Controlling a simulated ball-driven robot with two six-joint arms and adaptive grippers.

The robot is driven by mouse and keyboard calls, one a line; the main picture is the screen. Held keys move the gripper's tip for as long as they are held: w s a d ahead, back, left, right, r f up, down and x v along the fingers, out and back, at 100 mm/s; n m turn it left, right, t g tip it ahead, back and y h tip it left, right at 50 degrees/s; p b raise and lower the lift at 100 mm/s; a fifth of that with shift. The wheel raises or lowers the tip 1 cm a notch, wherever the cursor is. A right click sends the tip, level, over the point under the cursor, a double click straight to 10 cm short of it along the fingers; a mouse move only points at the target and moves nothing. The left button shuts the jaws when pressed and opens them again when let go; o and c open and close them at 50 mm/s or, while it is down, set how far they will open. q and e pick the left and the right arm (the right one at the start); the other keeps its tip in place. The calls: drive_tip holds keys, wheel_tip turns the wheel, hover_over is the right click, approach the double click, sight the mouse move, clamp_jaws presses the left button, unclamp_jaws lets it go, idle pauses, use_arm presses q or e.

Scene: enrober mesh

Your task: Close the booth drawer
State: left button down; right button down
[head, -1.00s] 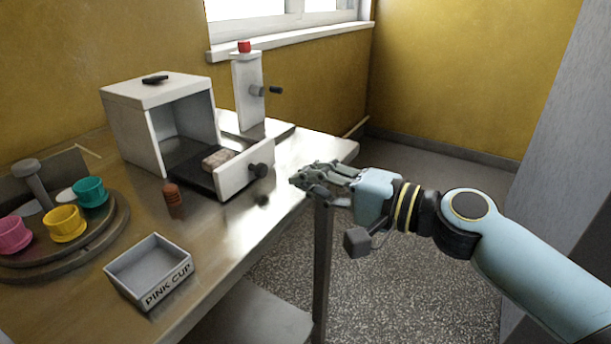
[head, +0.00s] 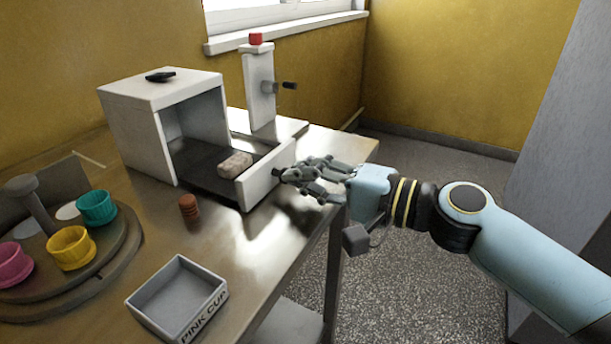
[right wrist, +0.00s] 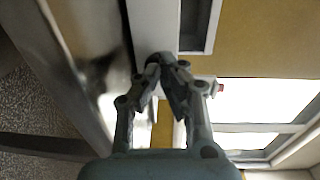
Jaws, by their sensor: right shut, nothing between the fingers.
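The white booth (head: 140,108) stands on the table with its front open. Its drawer is pulled out, with a white front panel (head: 256,182) and a dark floor (head: 212,183). A pale, speckled block (head: 235,164) lies in the drawer. My right gripper (head: 284,175) is shut and empty at the outer face of the panel, by the dark knob, which it mostly hides. In the right wrist view the closed fingertips (right wrist: 163,68) overlap the dark knob; I cannot tell whether they touch it. My left gripper is out of view.
A brown ribbed piece (head: 189,207) stands beside the drawer. The grey PINK CUP tray (head: 190,320) is at the table's front edge. A round stand (head: 118,260) holds coloured cups. A white post with a red top (head: 258,85) stands behind the drawer.

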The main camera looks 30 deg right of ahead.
sight(232, 160)
drive_tip(key=x, duration=0.9)
drive_tip(key=r+x, duration=0.1)
drive_tip(key=x, duration=0.3)
drive_tip(key=shift+w+a+f+b, duration=0.1)
drive_tip(key=shift+w+a+b, duration=0.15)
drive_tip(key=shift+b, duration=0.05)
drive_tip(key=shift+w+r, duration=0.1)
drive_tip(key=shift+r, duration=0.1)
